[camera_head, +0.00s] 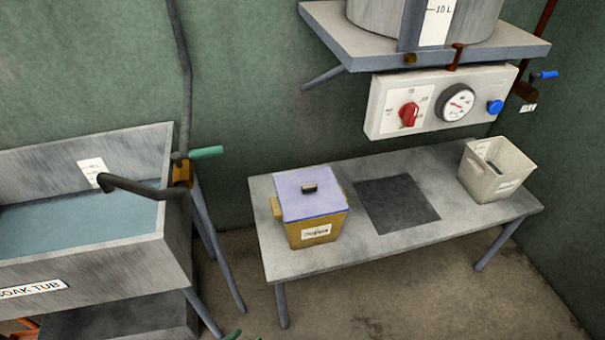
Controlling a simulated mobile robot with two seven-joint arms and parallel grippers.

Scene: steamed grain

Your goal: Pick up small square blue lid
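The small square blue lid (300,198) is pale blue-violet with a dark knob (309,187) at its middle. It sits on top of a yellow-brown square bin (317,232) with a white label and a side handle. The bin stands on the left part of a low grey table (440,165). Neither of my grippers can be made out in the head view, and nothing is touching the lid.
A dark square mat (397,204) lies mid-table. A pale open bin (496,170) stands at the table's right end. A soak tub (90,220) with a tap is at left. A shelf (430,48) and control panel (440,100) overhang the table's back.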

